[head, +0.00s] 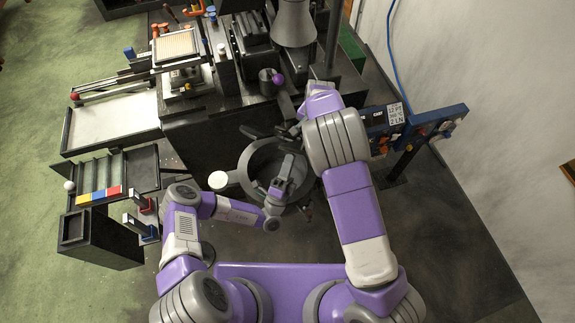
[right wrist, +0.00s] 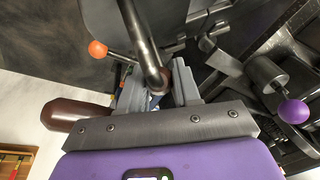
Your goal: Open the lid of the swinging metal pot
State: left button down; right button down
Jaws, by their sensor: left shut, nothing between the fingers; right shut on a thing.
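The metal pot (head: 246,164) appears in the head view as a round dark grey vessel with a thick rim, in front of the black machine. Whether its lid is open cannot be told. My left gripper (head: 287,168) is shut and empty over the pot's opening, hiding part of it. My right arm reaches past the pot's right side, and its gripper is hard to make out in the head view. In the right wrist view my right gripper (right wrist: 157,82) is shut on a curved metal bar (right wrist: 142,42) that runs up between its fingers. The gripped end is partly hidden.
The black casting machine with a purple knob (head: 278,79) stands behind the pot; the knob also shows in the right wrist view (right wrist: 293,110). An orange ball on a rod (right wrist: 97,48) is left of the bar.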

jog(key=shift+a, duration=0.1)
pick_arm(q)
jog(key=shift+w+d+r+y, duration=0.15)
jog(key=shift+w+r+y, duration=0.25)
jog(key=shift+w+r, duration=0.25)
pick_arm(e)
jog(key=shift+s, duration=0.1)
jog(key=c, duration=0.8)
grip_release()
jog(key=shift+c, duration=0.2)
pick_arm(q)
jog(key=shift+s, duration=0.15)
